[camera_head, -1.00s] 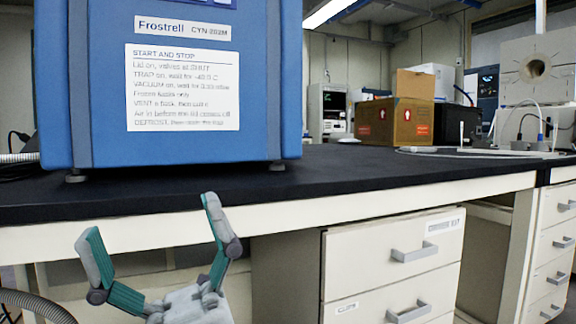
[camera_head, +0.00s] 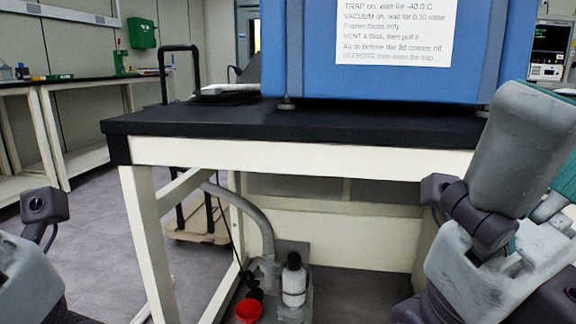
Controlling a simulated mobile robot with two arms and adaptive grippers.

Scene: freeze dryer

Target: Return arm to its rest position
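In the head view, part of my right gripper (camera_head: 520,205) is large and close at the right edge, in front of the bench. One grey finger pad and bits of teal show; the rest is cut off by the frame, so its opening cannot be judged. At the left edge only a grey and dark part of my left arm (camera_head: 30,270) shows; its fingers are out of the picture. I see nothing held in either one.
The blue freeze dryer (camera_head: 300,60) stands on the black bench top (camera_head: 220,122). Beneath are a grey hose (camera_head: 255,215), a pump with a white bottle (camera_head: 293,285) and a red funnel (camera_head: 249,309). A wheeled cart (camera_head: 205,230) stands behind. The grey floor (camera_head: 100,225) at left is open.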

